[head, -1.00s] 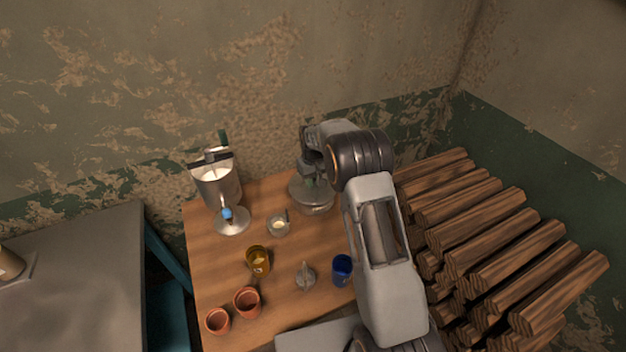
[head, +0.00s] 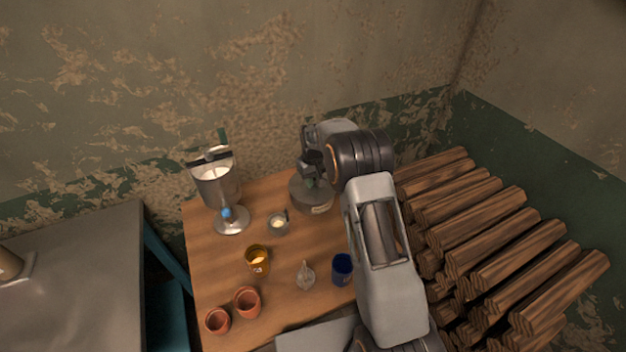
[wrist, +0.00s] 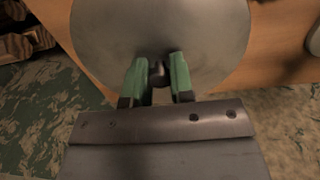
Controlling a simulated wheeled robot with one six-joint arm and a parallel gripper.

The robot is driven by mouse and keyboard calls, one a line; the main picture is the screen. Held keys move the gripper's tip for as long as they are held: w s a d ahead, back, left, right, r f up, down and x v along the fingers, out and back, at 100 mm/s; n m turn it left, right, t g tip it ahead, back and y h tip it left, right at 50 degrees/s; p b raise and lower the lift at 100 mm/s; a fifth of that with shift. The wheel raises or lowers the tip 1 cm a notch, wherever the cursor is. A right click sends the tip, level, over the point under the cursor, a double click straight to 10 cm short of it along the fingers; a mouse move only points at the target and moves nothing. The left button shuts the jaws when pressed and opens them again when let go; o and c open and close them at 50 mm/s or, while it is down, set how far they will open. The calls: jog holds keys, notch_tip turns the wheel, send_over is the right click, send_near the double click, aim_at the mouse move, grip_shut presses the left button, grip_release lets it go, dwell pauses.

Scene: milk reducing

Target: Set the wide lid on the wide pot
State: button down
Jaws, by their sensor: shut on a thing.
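The wide lid is a round grey metal disc (head: 303,198) at the back right of the wooden table. In the wrist view the lid (wrist: 205,35) fills the upper middle, with a dark knob at its near side. My gripper (wrist: 158,72) has its two green fingers shut on that knob. In the head view my gripper (head: 311,176) is over the lid, partly hidden by my arm. A pale label (head: 321,210) shows at the lid's front edge; I cannot tell whether a pot is under it.
A small candle dish (head: 278,225), an amber glass (head: 257,261), a blue cup (head: 342,268), a small grey item (head: 305,277) and clay pots (head: 247,302) stand on the table (head: 215,265). Stacked logs (head: 480,220) are to the right, a wall behind.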

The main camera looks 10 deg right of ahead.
jog(key=shift+c, duration=2.2)
grip_release()
jog(key=shift+r, duration=0.15)
jog(key=shift+r+p, duration=1.8)
jog(key=shift+r, duration=1.1)
